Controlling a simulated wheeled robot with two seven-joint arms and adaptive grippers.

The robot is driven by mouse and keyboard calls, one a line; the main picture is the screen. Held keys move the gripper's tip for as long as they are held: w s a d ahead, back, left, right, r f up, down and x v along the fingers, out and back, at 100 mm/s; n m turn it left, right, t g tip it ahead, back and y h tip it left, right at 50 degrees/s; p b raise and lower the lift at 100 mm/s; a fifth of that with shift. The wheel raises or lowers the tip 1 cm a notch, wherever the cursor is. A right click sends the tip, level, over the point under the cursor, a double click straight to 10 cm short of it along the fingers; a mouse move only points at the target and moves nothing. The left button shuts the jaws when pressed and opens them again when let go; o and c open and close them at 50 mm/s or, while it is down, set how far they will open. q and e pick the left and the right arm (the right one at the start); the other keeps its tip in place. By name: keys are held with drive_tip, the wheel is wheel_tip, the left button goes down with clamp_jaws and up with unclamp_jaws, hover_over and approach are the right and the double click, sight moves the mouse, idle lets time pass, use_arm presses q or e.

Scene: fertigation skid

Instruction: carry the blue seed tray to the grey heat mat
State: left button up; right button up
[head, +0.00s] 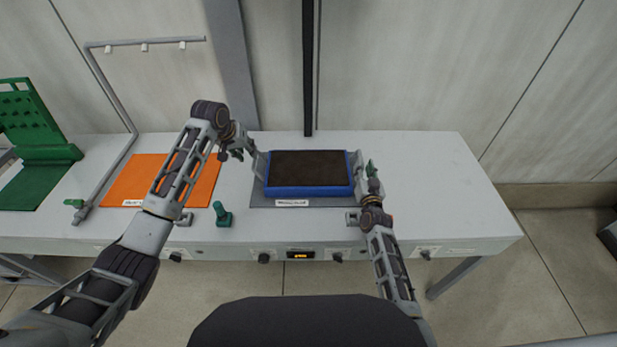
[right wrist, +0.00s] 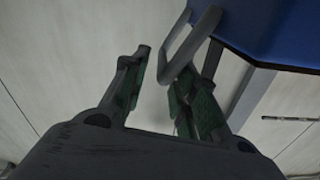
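The blue seed tray (head: 309,191), filled with dark soil, is over the grey heat mat (head: 258,201) and looks level and resting on it. A grey handle stands at each short side. My left gripper (head: 246,153) is beside the left handle (head: 259,166), with its fingers apart. My right gripper (head: 366,176) is at the right handle. In the right wrist view its green-padded fingers (right wrist: 166,85) are spread. The grey handle loop (right wrist: 180,48) shows close to the right finger there, and the tray's blue wall (right wrist: 265,30) is beyond it.
An orange mat (head: 125,183) lies left of the grey one, with a green stand (head: 40,150) further left. A small green-topped piece (head: 222,214) stands near the front edge. A grey pipe frame (head: 110,90) rises at left. The bench's right side (head: 430,180) is clear.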

drive_tip(key=shift+s, duration=3.35)
